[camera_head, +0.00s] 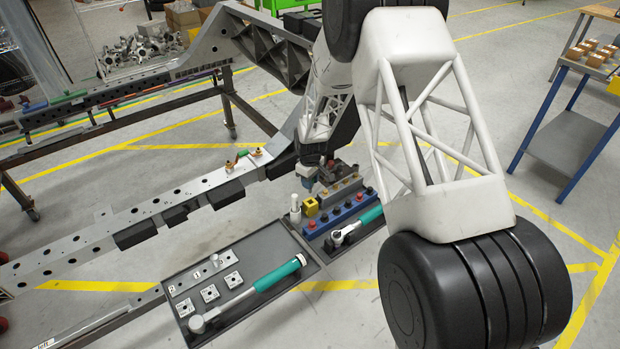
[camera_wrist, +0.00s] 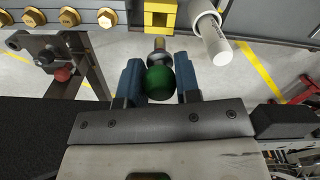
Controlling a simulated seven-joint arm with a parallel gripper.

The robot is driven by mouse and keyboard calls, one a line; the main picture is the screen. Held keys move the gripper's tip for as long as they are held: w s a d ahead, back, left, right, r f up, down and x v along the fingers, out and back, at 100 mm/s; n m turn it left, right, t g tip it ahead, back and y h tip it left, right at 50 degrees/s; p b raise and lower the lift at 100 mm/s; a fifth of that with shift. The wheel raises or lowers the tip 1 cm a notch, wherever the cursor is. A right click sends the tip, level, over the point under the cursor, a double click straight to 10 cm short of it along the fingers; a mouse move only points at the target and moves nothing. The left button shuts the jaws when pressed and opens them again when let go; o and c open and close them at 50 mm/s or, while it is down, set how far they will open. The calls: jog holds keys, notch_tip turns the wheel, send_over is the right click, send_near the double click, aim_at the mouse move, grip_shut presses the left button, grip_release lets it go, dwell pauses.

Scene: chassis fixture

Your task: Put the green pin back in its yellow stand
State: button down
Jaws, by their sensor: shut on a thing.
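My gripper (camera_wrist: 160,85) is shut on the green pin (camera_wrist: 160,83), its round green head between the two blue fingers. The pin's metal shank (camera_wrist: 158,48) points away from the gripper toward the yellow stand (camera_wrist: 160,15). In the wrist view the shank's tip appears close to the stand; I cannot tell whether it touches. In the head view the yellow stand (camera_head: 311,207) is upright on the dark tray, and my gripper (camera_head: 308,172) hangs just above it. The pin is not clearly visible there.
A white cylinder (camera_head: 295,208) stands close left of the yellow stand; the wrist view shows it too (camera_wrist: 213,38). A blue block with red and dark knobs (camera_head: 345,215) and a ratchet (camera_head: 345,235) lie to the right. A grey tray (camera_head: 262,240) holds a teal-handled tool (camera_head: 275,277) and square plates.

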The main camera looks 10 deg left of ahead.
aim_at(310, 192)
jog(key=shift+f, duration=1.85)
jog(key=shift+f, duration=2.4)
dwell(1.2)
jog(key=c, duration=0.8)
grip_release()
jog(key=shift+c, duration=0.4)
jog(key=shift+r, duration=3.45)
